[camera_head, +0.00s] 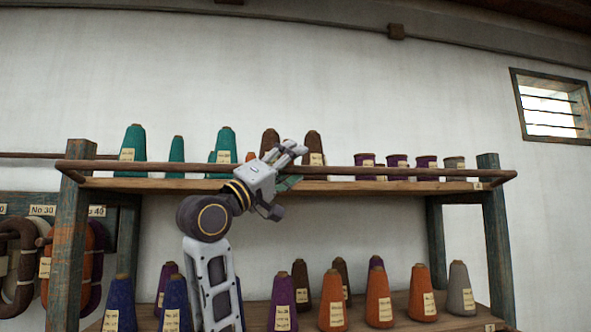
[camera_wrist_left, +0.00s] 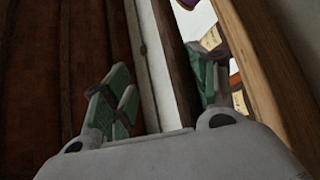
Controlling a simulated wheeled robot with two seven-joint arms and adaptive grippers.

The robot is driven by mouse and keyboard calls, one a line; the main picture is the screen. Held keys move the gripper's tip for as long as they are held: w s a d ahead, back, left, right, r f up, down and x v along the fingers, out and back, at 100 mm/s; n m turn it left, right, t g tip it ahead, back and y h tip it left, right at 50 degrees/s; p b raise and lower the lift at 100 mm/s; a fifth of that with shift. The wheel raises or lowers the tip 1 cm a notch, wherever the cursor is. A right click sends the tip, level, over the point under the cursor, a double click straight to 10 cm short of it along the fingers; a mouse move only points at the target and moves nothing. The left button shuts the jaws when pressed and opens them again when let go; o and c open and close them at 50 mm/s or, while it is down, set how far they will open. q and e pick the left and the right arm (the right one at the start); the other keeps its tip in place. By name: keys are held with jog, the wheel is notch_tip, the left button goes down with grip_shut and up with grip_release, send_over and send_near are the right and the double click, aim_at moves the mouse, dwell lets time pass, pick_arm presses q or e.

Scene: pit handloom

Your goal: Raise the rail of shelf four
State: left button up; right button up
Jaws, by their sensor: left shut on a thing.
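The rail (camera_head: 400,171) is a thin brown bar along the front of the upper shelf, just above the shelf board (camera_head: 400,186). My left gripper (camera_head: 289,166) is at the middle of the rail, one finger above and one below, and is shut on it. In the left wrist view the green finger pads of the gripper (camera_wrist_left: 160,88) stand either side of the rail (camera_wrist_left: 177,60); the exact contact is hard to see. My right gripper is not in view.
Green cones (camera_head: 132,143) and dark spools (camera_head: 426,162) stand behind the rail. Several cones, orange (camera_head: 378,299) and other colours, fill the lower shelf. Posts (camera_head: 70,240) and (camera_head: 495,240) flank the rack. Yarn hanks (camera_head: 20,265) hang left.

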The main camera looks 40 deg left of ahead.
pick_arm(q)
jog(key=shift+s+d+r+h, duration=0.1)
jog(key=shift+s+d+h, duration=0.05)
jog(key=shift+s, duration=0.5)
jog(key=shift+s+d+r+h, duration=0.1)
jog(key=shift+s+h, duration=0.05)
jog(key=shift+s, duration=0.45)
jog(key=shift+s+f, duration=0.1)
jog(key=shift+f, duration=0.05)
jog(key=shift+v, duration=0.85)
jog(key=f+v, duration=0.1)
jog(key=v, duration=0.8)
jog(key=shift+a, duration=0.3)
